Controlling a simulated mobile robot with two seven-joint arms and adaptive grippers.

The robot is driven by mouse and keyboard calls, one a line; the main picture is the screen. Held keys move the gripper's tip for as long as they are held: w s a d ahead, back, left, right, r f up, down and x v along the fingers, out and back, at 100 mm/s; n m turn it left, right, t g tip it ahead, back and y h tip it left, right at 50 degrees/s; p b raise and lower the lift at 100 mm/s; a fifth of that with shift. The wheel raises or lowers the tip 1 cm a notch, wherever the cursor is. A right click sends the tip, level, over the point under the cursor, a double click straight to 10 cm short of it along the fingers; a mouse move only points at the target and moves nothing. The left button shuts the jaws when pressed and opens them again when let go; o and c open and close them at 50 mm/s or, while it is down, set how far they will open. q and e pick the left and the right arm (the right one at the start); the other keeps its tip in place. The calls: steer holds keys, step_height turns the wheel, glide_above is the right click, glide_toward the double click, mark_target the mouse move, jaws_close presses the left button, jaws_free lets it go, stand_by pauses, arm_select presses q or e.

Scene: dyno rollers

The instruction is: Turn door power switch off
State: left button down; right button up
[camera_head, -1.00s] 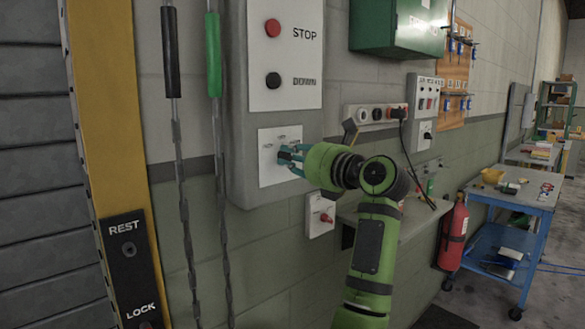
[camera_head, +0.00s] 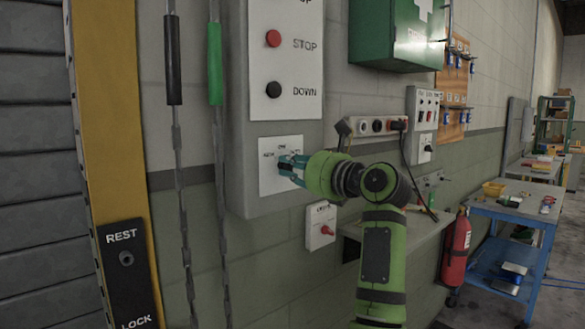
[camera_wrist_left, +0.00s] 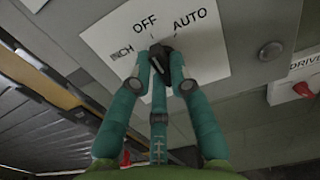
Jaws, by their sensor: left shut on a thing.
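The door power switch is a black rotary knob (camera_wrist_left: 160,58) on a white plate (camera_head: 267,181) marked INCH, OFF and AUTO. The plate is on the lower part of the grey control box (camera_head: 238,100) and also shows in the left wrist view (camera_wrist_left: 215,62). My left gripper (camera_head: 286,165) is at this plate, its teal fingers hiding the knob in the head view. In the left wrist view the gripper (camera_wrist_left: 160,75) is shut around the knob, just below the OFF label. I cannot tell exactly which mark the knob points to. My right gripper is not in view.
Above the plate are a red STOP button (camera_head: 273,38) and a black DOWN button (camera_head: 273,89). A small plate with a red switch (camera_head: 321,228) is below right. Chains hang at left, beside a yellow door post (camera_head: 112,150). A shelf and a fire extinguisher (camera_head: 456,250) are right.

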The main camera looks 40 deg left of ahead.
arm_select(q)
steer(key=c, duration=1.1)
jaws_free()
steer(key=shift+c, duration=0.2)
steer(key=shift+d, duration=0.1)
steer(key=s+d, duration=0.1)
steer(key=d, duration=1)
steer(key=shift+d, duration=0.4)
